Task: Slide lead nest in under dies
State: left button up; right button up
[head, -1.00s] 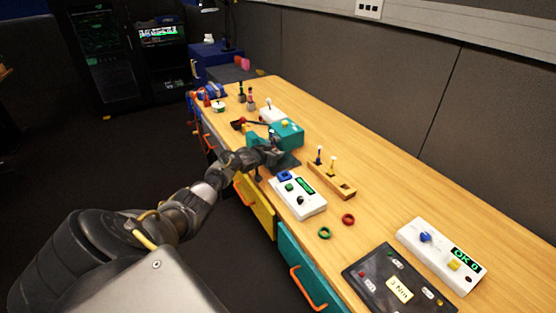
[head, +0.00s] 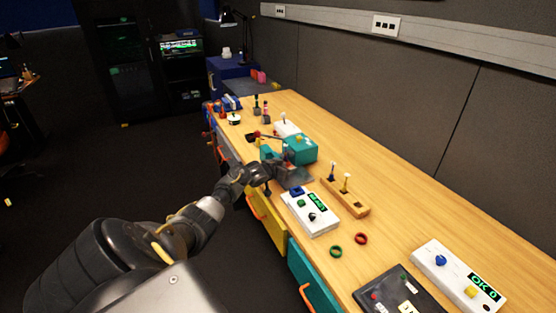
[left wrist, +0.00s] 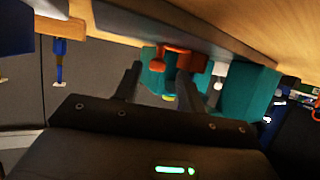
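A teal press-like block (head: 301,149) stands on the bench; it also shows in the left wrist view (left wrist: 248,98). A dark grey plate (head: 300,179) lies at its near side. My left gripper (head: 284,172) is low beside the press, over that plate. In the left wrist view its two fingers (left wrist: 158,82) stand apart. An orange-red bracket-shaped part (left wrist: 172,50) and a smaller teal part (left wrist: 152,78) show between and beyond them, with no clear grip on either. I cannot tell for sure which part is the lead nest. The dies are not clearly visible. My right gripper is out of view.
A white control box (head: 311,213) stands close in front of the press. A wooden block with two upright tools (head: 345,197), a green ring (head: 336,252) and a red ring (head: 361,239) lie to its right. Bare bench top (head: 420,212) lies towards the wall.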

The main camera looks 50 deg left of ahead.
pick_arm(q)
jog(key=v, duration=0.9)
jog(key=shift+s+r, duration=0.15)
jog(key=shift+s, duration=0.05)
